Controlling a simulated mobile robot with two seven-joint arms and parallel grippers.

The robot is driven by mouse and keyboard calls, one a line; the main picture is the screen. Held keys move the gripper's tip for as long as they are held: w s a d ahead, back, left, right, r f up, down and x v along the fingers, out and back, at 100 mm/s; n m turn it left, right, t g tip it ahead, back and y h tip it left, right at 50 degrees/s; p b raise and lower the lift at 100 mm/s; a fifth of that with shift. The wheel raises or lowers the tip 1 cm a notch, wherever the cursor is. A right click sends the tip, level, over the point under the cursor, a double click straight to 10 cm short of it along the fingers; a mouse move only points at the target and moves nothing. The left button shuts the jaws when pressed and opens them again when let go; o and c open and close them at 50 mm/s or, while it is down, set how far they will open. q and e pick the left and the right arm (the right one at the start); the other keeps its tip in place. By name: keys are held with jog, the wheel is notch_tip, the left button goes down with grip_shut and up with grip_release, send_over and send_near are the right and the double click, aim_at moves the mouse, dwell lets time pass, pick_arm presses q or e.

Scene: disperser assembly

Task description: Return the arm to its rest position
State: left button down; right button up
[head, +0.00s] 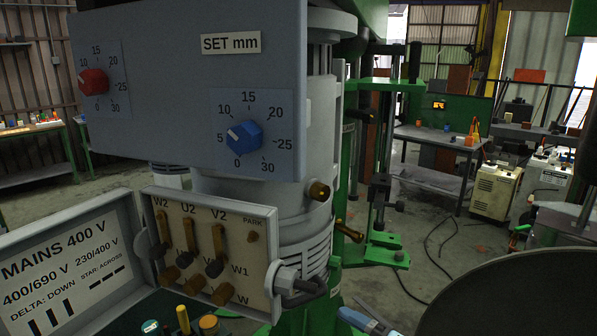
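Neither of my grippers is in view, and I cannot make out either arm. A grey control panel (180,55) marked "SET mm" fills the upper left. It bears a red knob (93,82) and a blue knob (244,136), whose white mark points near 5. Below it, a terminal board (205,240) has three brass links, each standing roughly upright under W2, U2 and V2.
A grey motor body (305,215) on a green stand is behind the panel. A dark round surface (520,295) fills the lower right. Several small coloured parts (183,318) are cut off at the bottom. A workbench (435,138) stands farther back, with open floor before it.

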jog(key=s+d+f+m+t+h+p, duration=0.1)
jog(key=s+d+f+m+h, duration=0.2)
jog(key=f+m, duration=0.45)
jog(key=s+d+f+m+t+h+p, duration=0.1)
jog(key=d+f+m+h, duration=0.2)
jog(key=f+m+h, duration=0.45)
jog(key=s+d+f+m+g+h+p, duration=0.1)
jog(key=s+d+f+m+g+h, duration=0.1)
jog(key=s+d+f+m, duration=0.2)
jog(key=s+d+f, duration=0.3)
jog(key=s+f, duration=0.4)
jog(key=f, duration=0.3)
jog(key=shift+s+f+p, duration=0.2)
jog(key=shift+p, duration=0.1)
